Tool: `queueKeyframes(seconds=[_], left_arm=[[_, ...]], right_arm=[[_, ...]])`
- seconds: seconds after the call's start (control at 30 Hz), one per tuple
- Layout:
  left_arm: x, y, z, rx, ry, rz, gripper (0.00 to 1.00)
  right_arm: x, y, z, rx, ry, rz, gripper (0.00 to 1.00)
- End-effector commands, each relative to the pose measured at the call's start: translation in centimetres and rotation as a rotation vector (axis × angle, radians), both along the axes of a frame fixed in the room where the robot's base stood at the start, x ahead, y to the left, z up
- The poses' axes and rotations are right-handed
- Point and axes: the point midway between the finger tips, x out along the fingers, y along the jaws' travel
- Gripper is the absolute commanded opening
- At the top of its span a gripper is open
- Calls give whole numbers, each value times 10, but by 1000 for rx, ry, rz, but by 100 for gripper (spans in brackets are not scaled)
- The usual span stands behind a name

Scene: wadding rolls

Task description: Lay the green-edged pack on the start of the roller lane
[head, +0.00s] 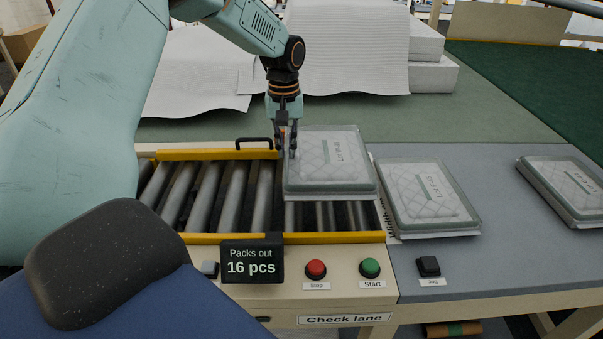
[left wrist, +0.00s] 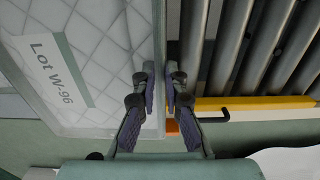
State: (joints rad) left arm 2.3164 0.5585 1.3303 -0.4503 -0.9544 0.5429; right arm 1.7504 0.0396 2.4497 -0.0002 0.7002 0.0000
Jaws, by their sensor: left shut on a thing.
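A quilted white pack (head: 330,165) with a grey-green edge and a pale lot label lies flat over the right end of the roller lane (head: 205,195). I cannot tell whether it rests on the rollers or hangs just above them. My left gripper (head: 287,150) is shut on the pack's left edge. In the left wrist view the gripper (left wrist: 165,85) pinches the edge of the pack (left wrist: 95,60), whose label reads Lot W-96, and bare rollers (left wrist: 240,45) show beside it. My right gripper is in neither view.
A similar pack (head: 428,195) lies on the grey table just right of the lane, and another pack (head: 565,188) lies farther right. Yellow rails (head: 215,154) border the lane. A counter display (head: 252,262) and red and green buttons (head: 316,268) stand along the front.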

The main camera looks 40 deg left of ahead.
Motion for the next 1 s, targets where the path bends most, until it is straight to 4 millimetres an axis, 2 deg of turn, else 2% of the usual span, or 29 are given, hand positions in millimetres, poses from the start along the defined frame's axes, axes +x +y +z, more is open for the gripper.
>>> queueKeyframes(seconds=[0.1, 0.27, 0.53, 1.0], left_arm=[[-1, 0, -17, 0, 1, 0, 0], [0, 0, -27, 1, -1, -1, 0], [1, -1, -60, 2, 1, -1, 0], [4, -1, -67, 1, -1, -1, 0]], right_arm=[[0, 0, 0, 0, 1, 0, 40], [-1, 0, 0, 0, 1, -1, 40], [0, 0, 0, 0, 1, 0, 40], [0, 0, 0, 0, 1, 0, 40]])
